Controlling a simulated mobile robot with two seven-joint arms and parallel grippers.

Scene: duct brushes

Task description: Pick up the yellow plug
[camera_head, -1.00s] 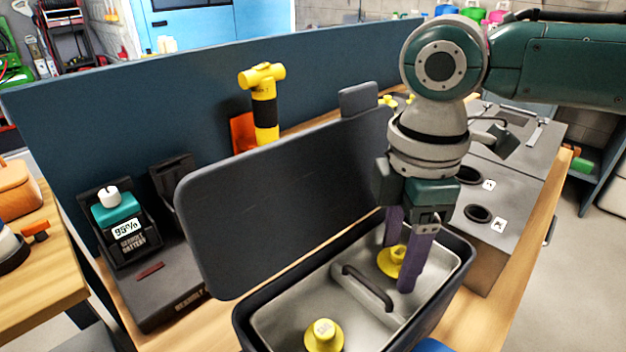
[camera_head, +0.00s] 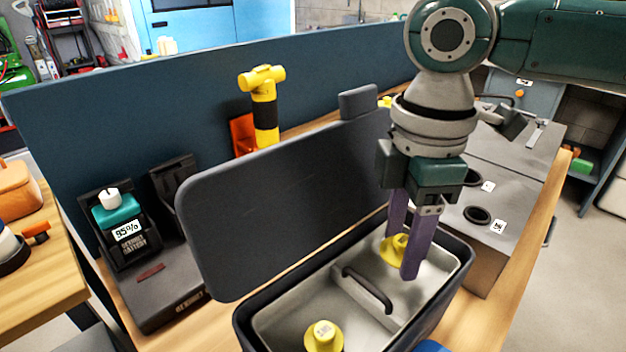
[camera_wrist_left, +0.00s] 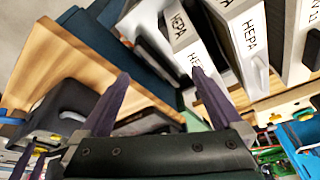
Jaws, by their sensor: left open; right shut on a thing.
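A yellow plug (camera_head: 393,249) is between the purple fingers of my right gripper (camera_head: 404,262), which is shut on it above the right part of the open case (camera_head: 452,246). Part of the plug is hidden behind a finger. A second yellow plug (camera_head: 324,337) stands in the front left part of the case. My left gripper (camera_wrist_left: 160,95) shows only in the left wrist view. Its purple fingers are spread apart with nothing between them.
The case's raised lid (camera_head: 290,205) stands behind it. A grey box with round holes (camera_head: 505,215) is to the right. A charger with a teal battery (camera_head: 118,212) is at the left. White HEPA boxes (camera_wrist_left: 240,40) show in the left wrist view.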

